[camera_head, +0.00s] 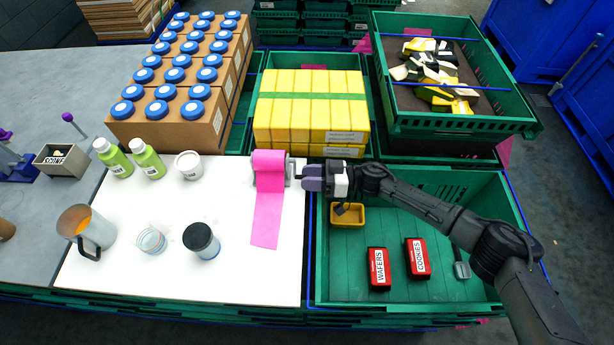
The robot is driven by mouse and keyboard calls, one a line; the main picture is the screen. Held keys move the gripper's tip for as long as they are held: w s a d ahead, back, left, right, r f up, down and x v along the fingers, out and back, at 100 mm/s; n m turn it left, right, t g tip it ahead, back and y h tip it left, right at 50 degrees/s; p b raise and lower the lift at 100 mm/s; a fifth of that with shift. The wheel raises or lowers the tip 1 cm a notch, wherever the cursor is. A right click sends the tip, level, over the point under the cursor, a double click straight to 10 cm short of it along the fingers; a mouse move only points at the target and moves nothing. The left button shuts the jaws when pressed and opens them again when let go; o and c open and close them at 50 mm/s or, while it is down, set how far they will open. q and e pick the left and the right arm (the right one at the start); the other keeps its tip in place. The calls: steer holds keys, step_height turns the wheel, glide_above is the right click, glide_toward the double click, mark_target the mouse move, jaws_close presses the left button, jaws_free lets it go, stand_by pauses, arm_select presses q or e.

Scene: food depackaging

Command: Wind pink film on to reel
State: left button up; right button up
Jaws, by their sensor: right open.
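The pink film (267,215) hangs from a reel (292,170) and lies as a flat strip on the white board, running toward the front. Its upper part is wrapped around the reel. My right gripper (308,178) is open at the right side of the reel, close to its grey end. I cannot tell whether the fingers touch it. My left gripper is not in view.
A green crate (437,185) at right holds wafers (379,268), cookies (417,258) and a yellow tray (347,216). Yellow packs (312,95) stand behind the reel. Green bottles (147,158), a white tub (188,165), a black-lidded jar (201,240) and a jug (86,229) stand at left. The board's front right is clear.

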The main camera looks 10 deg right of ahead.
steer(key=shift+w+a, duration=0.1)
steer(key=shift+a, duration=0.35)
steer(key=shift+c, duration=0.3)
jaws_close()
